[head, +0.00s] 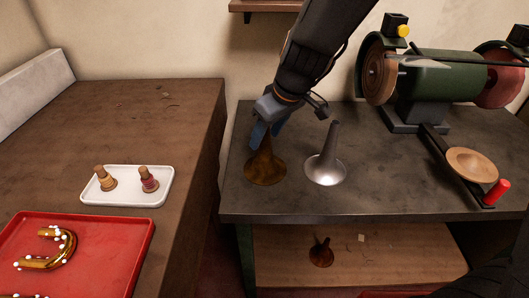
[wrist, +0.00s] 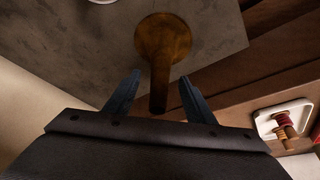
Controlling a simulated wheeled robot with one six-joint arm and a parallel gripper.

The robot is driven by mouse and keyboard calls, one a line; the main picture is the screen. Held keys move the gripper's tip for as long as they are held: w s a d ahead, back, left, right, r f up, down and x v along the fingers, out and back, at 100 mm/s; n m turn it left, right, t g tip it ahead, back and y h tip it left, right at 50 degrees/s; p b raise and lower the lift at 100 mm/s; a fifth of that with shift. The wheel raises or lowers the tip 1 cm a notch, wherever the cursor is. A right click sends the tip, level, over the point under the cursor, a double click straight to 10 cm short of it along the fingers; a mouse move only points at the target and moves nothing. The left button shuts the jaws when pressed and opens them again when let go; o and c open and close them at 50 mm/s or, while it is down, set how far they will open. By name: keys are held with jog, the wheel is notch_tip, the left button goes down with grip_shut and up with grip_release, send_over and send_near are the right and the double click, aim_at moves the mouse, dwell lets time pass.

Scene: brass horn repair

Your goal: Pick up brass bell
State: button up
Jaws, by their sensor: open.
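The brass bell (head: 265,172) stands flare down on the dark workbench, near its left end, with its narrow stem pointing up. My gripper (head: 264,133) is above it, pointing down, with blue fingers around the stem's height. In the wrist view, the bell (wrist: 163,38) shows its round flare, and its stem reaches back between the two open fingers (wrist: 160,84). The fingers stand apart from the stem, with a gap visible on both sides. In the head view the fingers hide part of the stem.
A silver bell (head: 326,170) stands close to the right. A green bench grinder (head: 437,75) fills the back right. A smaller brass-brown bell (head: 321,254) is on the lower shelf. A white tray (head: 126,197) with two spools and a red tray (head: 110,236) are on the left table.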

aim_at(264, 168)
jog(key=shift+p+x, duration=0.3)
jog(key=shift+x, duration=2.15)
jog(key=shift+w+a, duration=0.1)
jog(key=shift+w, duration=0.05)
jog(key=shift+r, duration=0.1)
jog(key=shift+c, duration=0.4)
jog(key=c, duration=1.1)
jog(key=shift+c, duration=0.3)
jog(key=shift+r, duration=0.15)
